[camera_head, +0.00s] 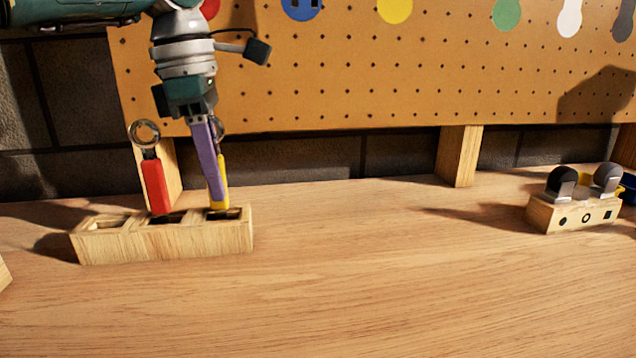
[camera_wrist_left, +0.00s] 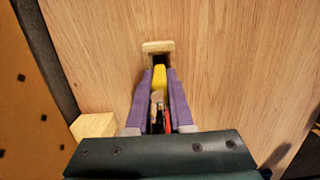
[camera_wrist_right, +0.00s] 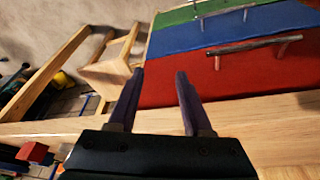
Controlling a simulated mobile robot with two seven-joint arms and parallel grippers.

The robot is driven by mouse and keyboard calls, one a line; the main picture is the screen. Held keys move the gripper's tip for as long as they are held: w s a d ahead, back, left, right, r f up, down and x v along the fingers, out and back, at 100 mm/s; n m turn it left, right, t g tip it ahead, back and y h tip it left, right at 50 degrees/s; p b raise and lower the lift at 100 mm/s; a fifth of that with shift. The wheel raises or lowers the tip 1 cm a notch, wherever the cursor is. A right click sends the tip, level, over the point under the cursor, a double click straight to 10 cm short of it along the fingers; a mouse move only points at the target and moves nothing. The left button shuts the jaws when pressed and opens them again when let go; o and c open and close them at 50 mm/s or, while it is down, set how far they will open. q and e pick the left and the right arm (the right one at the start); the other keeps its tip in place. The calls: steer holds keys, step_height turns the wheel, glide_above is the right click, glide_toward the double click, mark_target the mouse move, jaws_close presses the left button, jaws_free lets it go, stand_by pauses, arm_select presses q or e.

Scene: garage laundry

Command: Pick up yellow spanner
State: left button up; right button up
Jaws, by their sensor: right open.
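The yellow spanner (camera_head: 219,190) stands upright in the right-hand compartment of a wooden holder (camera_head: 200,240), its handle end down in the slot. My left gripper (camera_head: 214,190) reaches down from above, its purple fingers on both sides of the spanner and closed on it. The finger in front hides part of the spanner in the head view. In the left wrist view the yellow handle (camera_wrist_left: 159,76) fills the gap between the fingertips. My right gripper (camera_wrist_right: 160,75) is open and empty in the right wrist view, away from the holder.
A red spanner (camera_head: 155,180) stands in the middle compartment, close to my left gripper; the left compartment looks empty. A pegboard (camera_head: 330,80) rises behind. A wooden block with dark-topped pieces (camera_head: 570,212) stands at the right. The bench between is clear.

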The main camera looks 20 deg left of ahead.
arm_select(q)
jaws_close()
